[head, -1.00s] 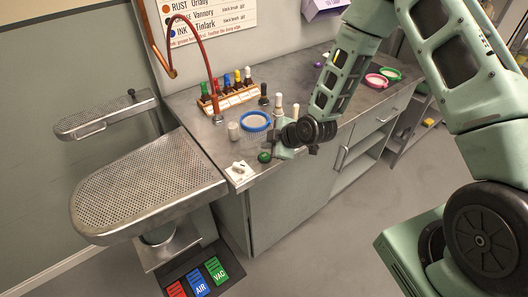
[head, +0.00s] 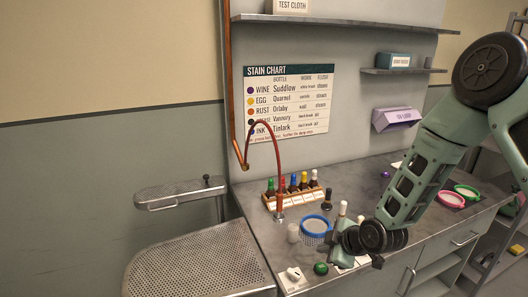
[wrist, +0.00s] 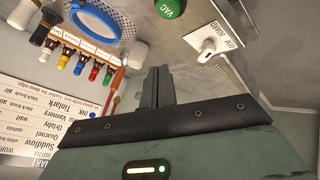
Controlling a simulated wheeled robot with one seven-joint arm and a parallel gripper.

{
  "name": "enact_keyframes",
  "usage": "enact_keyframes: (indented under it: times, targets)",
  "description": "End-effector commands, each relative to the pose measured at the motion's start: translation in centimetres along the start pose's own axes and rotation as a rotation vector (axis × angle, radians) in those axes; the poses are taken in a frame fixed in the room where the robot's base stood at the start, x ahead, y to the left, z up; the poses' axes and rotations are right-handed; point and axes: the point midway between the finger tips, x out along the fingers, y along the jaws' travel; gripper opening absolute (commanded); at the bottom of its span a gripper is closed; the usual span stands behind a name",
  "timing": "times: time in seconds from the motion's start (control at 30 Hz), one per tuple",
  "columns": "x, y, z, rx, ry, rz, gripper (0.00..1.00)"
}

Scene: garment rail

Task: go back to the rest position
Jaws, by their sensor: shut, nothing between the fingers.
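My gripper (wrist: 157,86) is shut and empty in the wrist view, its two dark fingers side by side. In the head view my gripper (head: 345,256) is low over the front of the steel counter (head: 262,232), partly hidden behind my dark wrist joint. It is close to the green VAC knob (head: 320,268) and the blue-rimmed strainer (head: 316,222). My arm reaches in from the right, bent, above the counter.
A rack of capped bottles (head: 292,194) and a curved red hose (head: 279,160) stand behind the strainer. A white switch (head: 293,275) sits at the counter's front. Perforated boards (head: 195,265) are at left. A shelf (head: 340,20) and stain chart (head: 289,100) are behind.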

Motion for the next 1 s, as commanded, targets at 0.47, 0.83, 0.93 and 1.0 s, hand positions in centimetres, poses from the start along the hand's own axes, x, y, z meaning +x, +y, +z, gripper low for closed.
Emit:
enact_keyframes:
  times: [0.47, 0.83, 0.93, 1.0]
  targets:
    - [-15.8, -12.1, -9.6, 0.348, -0.348, -0.298, 0.0]
    - [-26.9, -19.9, -8.9, 0.564, -0.617, -0.33, 0.0]
    - [-27.7, -20.4, -8.7, 0.581, -0.639, -0.329, 0.0]
    - [-27.8, -20.5, -8.6, 0.585, -0.644, -0.329, 0.0]
